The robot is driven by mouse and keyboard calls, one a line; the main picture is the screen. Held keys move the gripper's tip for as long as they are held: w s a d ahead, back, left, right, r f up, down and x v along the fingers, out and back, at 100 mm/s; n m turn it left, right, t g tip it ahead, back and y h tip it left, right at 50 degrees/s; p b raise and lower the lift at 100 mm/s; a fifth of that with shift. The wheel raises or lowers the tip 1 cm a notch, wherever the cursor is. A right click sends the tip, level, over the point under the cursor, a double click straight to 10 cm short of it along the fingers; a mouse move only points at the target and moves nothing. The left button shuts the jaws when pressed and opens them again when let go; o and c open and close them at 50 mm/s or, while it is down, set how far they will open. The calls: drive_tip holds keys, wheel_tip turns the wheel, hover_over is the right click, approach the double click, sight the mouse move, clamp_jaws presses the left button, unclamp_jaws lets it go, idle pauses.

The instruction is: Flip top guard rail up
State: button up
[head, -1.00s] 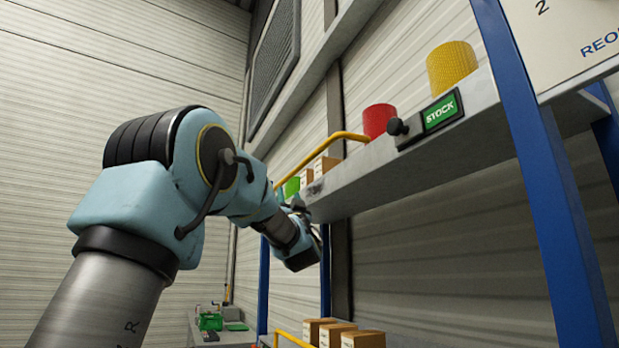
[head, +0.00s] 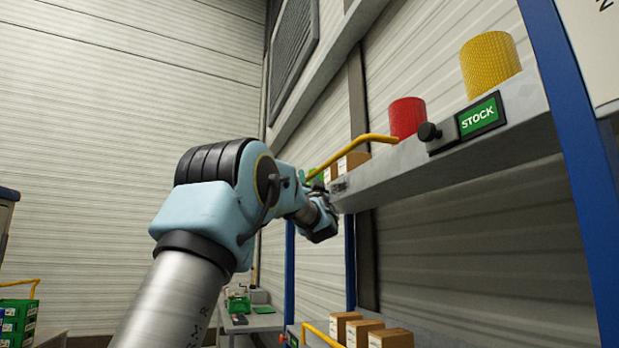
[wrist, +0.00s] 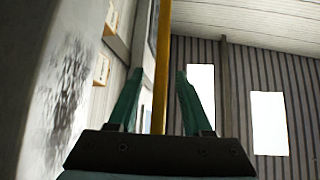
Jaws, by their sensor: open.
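The yellow top guard rail (head: 352,149) runs along the upper shelf, with its near end bent beside the red roll. My gripper (head: 311,180) is at the far left end of this shelf, small and partly hidden by my own wrist in the head view. In the wrist view my gripper (wrist: 156,88) is open, with two green fingers apart. The rail (wrist: 162,60) passes upright in the picture between the fingers, nearer the left one, with a gap to the right one. Whether the rail touches a finger I cannot tell.
The upper shelf (head: 430,165) holds a red roll (head: 406,117), a yellow roll (head: 490,64) and small boxes. A black knob (head: 429,132) and a STOCK sign sit on its front. Blue posts (head: 575,150) stand at right. A lower shelf has boxes and another yellow rail (head: 322,335).

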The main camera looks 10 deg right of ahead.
drive_tip(key=shift+c, duration=0.2)
clamp_jaws()
idle(1.1)
